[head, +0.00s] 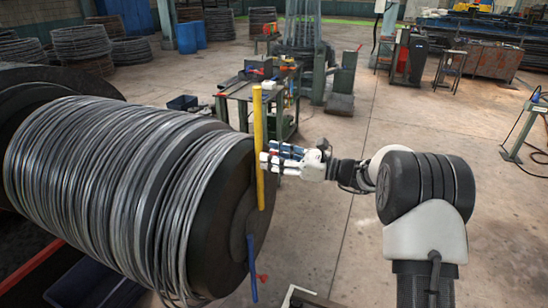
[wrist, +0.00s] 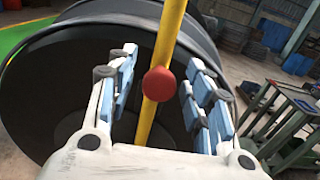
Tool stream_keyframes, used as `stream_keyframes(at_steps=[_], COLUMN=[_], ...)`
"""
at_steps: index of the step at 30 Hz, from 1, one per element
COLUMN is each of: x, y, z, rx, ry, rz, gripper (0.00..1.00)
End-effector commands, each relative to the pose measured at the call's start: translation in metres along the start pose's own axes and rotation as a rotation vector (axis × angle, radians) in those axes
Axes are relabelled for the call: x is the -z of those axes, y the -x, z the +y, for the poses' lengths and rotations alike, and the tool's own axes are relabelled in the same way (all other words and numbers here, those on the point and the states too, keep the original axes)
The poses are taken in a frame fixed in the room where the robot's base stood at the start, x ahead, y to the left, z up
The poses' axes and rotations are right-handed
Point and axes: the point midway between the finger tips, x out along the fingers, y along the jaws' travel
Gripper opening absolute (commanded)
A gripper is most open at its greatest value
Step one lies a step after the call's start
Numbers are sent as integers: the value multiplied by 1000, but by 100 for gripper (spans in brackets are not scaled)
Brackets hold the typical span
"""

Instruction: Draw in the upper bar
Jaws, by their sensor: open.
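The upper bar (head: 258,125) is yellow and stands nearly upright across the end face of the drum (head: 228,195). In the wrist view the yellow bar (wrist: 171,35) runs through the middle, with a red knob (wrist: 158,84) in front of it. My gripper (head: 267,160) is at the bar's right side in the head view, its fingers pointing at it. In the wrist view my gripper (wrist: 160,66) is open, with one finger on each side of the knob. I cannot tell whether either finger touches it. The knob is hidden in the head view.
A blue lower bar (head: 251,268) with a red knob (head: 262,278) is below the yellow one. Wire coils (head: 100,175) wrap the drum. A green workbench (head: 240,92) stands behind. The floor to the right is mostly clear.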

Motion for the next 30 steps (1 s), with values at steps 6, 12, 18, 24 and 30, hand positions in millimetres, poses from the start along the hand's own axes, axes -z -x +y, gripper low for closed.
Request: stream_keyframes(at_steps=[6, 12, 18, 24, 30], x=[0, 0, 0, 0, 0], y=[-2, -2, -2, -2, -2], z=[0, 0, 0, 0, 0], rx=[0, 0, 0, 0, 0], ry=[0, 0, 1, 1, 1], rz=[0, 0, 0, 0, 0], gripper=[47, 39, 26, 13, 0])
